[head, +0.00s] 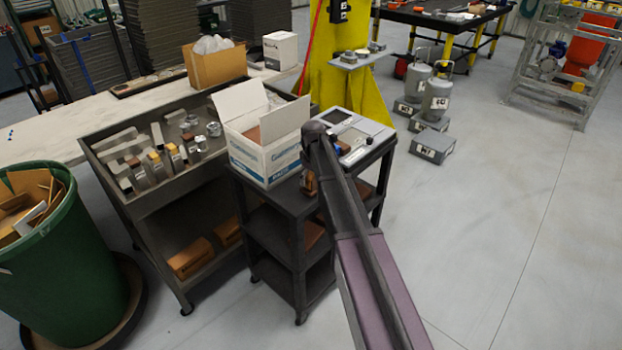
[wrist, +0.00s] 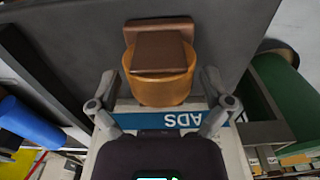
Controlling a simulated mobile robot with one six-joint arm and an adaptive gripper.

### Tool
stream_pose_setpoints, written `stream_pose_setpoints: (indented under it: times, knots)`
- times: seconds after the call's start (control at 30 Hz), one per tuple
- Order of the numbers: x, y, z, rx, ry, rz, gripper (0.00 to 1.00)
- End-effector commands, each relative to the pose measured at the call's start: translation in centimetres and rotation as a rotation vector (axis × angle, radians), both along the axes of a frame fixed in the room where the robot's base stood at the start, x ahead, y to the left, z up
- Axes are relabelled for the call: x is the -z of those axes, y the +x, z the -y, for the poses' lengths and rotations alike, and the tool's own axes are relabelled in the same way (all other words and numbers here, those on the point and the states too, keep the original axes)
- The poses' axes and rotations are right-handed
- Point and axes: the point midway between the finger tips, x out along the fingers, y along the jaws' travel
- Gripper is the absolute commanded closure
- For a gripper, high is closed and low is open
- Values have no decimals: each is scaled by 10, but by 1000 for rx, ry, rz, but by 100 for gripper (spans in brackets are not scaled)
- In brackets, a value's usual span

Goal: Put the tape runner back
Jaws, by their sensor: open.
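A tan, rounded thing with a brown block on it, which may be the tape runner (wrist: 160,75), stands against a dark grey surface in the wrist view. My gripper (wrist: 160,88) is open, with one finger on each side of it. Gaps show between the fingers and its sides, and I see no grip on it. In the head view, a small orange-brown thing (head: 310,184) shows beside my arm at the cart top. My arm hides most of my gripper there.
An open white carton (head: 262,137) stands on the dark cart (head: 272,205), close by my gripper; its blue-banded wall shows in the wrist view (wrist: 180,121). A grey device (head: 370,130) lies to the right. A parts bench (head: 133,205) and green bin (head: 70,265) stand left.

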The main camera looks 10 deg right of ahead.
Motion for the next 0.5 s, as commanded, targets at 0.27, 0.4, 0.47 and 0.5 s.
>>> stream_pose_setpoints:
  times: [0.27, 0.4, 0.47, 0.5]
  knots:
    - [-1, 0, 0, 0, 0, 0, 0]
    - [-5, 0, 0, 0, 0, 0, 0]
    - [-7, 0, 0, 0, 0, 0, 0]
    - [-9, 0, 0, 0, 0, 0, 0]
